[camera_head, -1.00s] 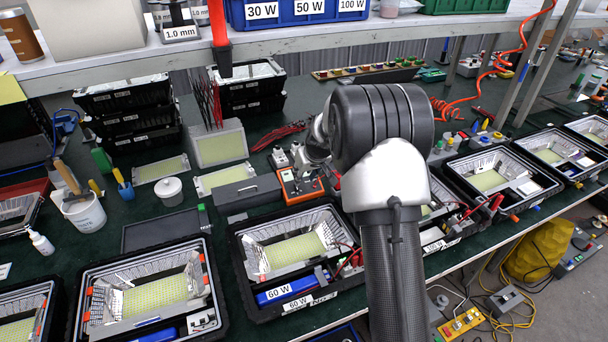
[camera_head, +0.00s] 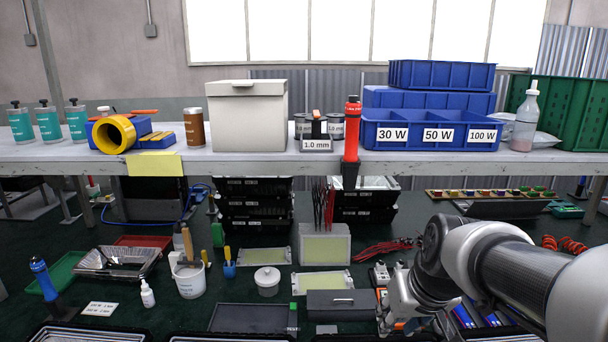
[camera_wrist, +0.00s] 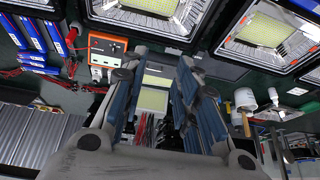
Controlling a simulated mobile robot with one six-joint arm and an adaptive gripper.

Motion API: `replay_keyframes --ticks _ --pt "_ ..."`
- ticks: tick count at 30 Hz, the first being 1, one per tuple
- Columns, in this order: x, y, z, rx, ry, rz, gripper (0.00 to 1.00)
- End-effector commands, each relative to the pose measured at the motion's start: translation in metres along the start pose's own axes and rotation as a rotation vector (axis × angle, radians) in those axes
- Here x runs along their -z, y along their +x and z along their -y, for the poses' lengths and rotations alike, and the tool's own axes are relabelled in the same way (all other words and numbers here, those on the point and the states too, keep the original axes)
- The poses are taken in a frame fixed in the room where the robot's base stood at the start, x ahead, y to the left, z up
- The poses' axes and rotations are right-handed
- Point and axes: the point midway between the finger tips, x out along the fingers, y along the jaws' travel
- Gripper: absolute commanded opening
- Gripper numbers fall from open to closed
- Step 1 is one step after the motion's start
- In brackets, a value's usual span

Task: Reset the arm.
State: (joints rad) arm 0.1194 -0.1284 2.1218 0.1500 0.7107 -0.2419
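My gripper (camera_wrist: 158,88) shows in the wrist view with its two blue-padded fingers apart and nothing between them. In the head view my arm comes in from the right, and my gripper (camera_head: 402,305) is low over the green bench, right of the dark grey box with a handle (camera_head: 341,302). Its fingertips are hard to make out in the head view. In the wrist view, floodlight housings (camera_wrist: 268,30) in black trays lie beyond the fingers, and an orange meter (camera_wrist: 107,47) is left of them.
On the bench stand a white bucket (camera_head: 189,280), a white jar (camera_head: 267,281), light panels (camera_head: 325,249) and stacked black trays (camera_head: 255,205).

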Motion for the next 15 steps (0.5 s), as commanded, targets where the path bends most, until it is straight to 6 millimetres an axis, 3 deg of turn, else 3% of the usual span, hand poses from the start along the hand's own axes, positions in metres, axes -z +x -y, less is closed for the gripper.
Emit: replay_keyframes --ticks 1,6,12,15 --pt "-0.018 -0.017 0.008 -0.001 -0.004 -0.002 0.28" --pt "-0.086 -0.053 0.024 -0.014 0.001 0.017 0.28" --pt "-0.154 -0.071 0.031 -0.035 0.012 0.035 0.28" --pt "-0.174 -0.074 0.031 -0.043 0.018 0.039 0.28"
